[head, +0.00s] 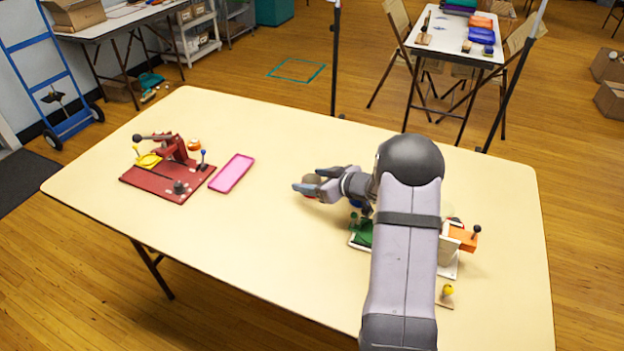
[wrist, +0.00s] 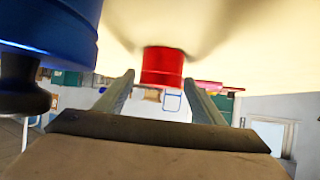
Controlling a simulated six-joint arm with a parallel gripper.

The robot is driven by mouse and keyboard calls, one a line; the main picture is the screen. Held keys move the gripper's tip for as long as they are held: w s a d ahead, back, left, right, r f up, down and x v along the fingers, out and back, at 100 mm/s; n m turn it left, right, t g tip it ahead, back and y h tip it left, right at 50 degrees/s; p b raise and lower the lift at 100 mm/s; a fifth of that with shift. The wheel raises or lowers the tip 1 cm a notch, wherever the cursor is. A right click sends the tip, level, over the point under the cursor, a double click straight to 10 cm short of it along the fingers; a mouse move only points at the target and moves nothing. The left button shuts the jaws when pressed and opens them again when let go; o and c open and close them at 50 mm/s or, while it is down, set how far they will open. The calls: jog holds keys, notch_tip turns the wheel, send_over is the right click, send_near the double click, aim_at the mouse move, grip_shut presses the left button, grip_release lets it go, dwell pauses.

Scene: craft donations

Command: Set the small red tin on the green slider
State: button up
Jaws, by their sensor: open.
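The small red tin (wrist: 162,66) stands on the table, between and just beyond my fingertips in the wrist view, which is upside down. In the head view only parts of the tin (head: 309,197) show behind my fingers. My gripper (head: 309,187) is open, low over the table and pointing left; its fingers (wrist: 158,80) lie on either side of the tin, and I cannot tell whether they touch it. The green slider (head: 361,234) is on a pale base, right of and nearer than the gripper, partly hidden by my arm.
A blue round thing (wrist: 50,22) is close beside the gripper in the wrist view. An orange part (head: 463,238) and a yellow knob (head: 447,290) show right of my arm. A pink tray (head: 232,173) and a dark red board (head: 165,182) with levers are at left. The table's middle is clear.

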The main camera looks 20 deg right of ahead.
jog(key=shift+o, duration=0.3)
jog(key=b+v, duration=0.2)
jog(key=v, duration=0.5)
jog(key=shift+s+r, duration=0.15)
jog(key=shift+s, duration=0.1)
jog(key=a+r+n+g+y+p, duration=0.2)
jog(key=a+n+g+p, duration=0.15)
jog(key=a, duration=0.65)
jog(key=a+r+n+g+y+p, duration=0.1)
jog(key=a+r+n+g+p, duration=0.3)
jog(key=a, duration=0.6)
jog(key=d+f+h, duration=0.1)
jog(key=d, duration=0.1)
jog(key=d+f+h+p, duration=0.1)
jog(key=d+f, duration=0.1)
jog(key=d+f+h, duration=0.1)
jog(key=d+h, duration=0.1)
jog(key=shift+s+d+f, duration=0.2)
jog(key=shift+d+f, duration=0.05)
jog(key=shift+d, duration=0.05)
jog(key=w+d+r+m+h, duration=0.1)
jog(key=w+d+m+h, duration=0.2)
jog(key=d+m, duration=0.7)
jog(key=m+h, duration=0.1)
jog(key=m, duration=0.3)
jog(key=shift+w+m+h, duration=0.15)
jog(key=shift+m+h, duration=0.2)
jog(key=shift+h, duration=0.05)
